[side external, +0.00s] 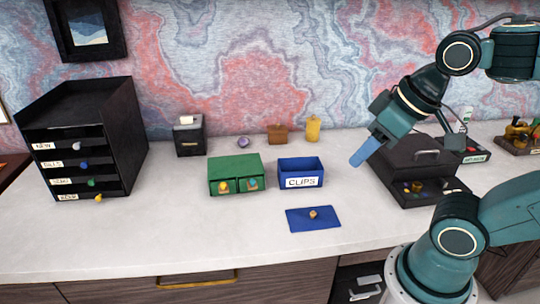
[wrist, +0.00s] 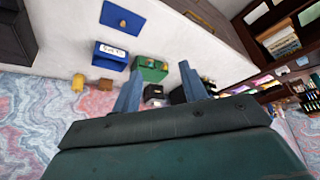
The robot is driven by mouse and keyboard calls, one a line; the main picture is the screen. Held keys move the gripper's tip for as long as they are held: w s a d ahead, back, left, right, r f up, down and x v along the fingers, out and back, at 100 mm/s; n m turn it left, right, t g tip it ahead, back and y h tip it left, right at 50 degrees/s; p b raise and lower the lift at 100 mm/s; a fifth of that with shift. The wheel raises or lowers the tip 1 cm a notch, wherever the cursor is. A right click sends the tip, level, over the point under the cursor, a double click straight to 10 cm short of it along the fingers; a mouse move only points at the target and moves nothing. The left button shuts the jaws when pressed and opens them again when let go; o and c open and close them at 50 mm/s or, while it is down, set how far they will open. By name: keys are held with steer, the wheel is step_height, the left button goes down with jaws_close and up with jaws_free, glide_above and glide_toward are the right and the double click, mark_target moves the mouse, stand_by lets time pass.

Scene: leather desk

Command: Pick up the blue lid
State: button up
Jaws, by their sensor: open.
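The blue lid (side external: 328,221) is a flat rectangle with a small tan knob (side external: 313,213). It lies flat on the white desk top in front of the open blue box labelled CLIPS (side external: 300,175). In the wrist view the blue lid (wrist: 121,19) is at the top left, apart from my fingers. My gripper (side external: 362,155) is raised above the desk, to the right of and behind the lid. In the wrist view my gripper (wrist: 160,88) has its two blue fingers spread with nothing between them.
A green two-drawer box (side external: 236,165) stands left of the CLIPS box. A black drawer unit (side external: 85,130) is at far left. A dark box with a handle (side external: 415,170) stands right, close to my arm. The desk top around the lid is clear, with its front edge (side external: 200,268) nearby.

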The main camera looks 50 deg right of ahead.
steer(key=w+d+f+m+g+y, duration=0.1)
steer(key=w+d+f+m+g, duration=0.1)
steer(key=w+d+f+m, duration=0.25)
steer(key=w+d+f+m+g, duration=0.2)
steer(key=w+d+m, duration=0.25)
steer(key=w, duration=0.35)
steer(key=w+d+f+m+y, duration=0.1)
steer(key=d+f+m, duration=0.3)
steer(key=f, duration=0.3)
steer(key=w+d+f+m+g+y, duration=0.1)
steer(key=d+f+m+y, duration=0.1)
steer(key=d+f+m, duration=0.2)
step_height(320, 180, down, 4)
steer(key=d, duration=0.2)
steer(key=shift+w+d+r+m+g+y, duration=0.25)
steer(key=shift+d+m+g+y, duration=0.05)
steer(key=shift+d+m, duration=0.1)
steer(key=shift+a+f, duration=0.1)
glide_above(314, 212)
steer(key=d, duration=0.3)
steer(key=shift+s+a+f, duration=0.1)
steer(key=shift+f, duration=1.85)
steer(key=shift+a+f, duration=0.1)
steer(key=shift+f, duration=1.8)
steer(key=shift+x, duration=2.6)
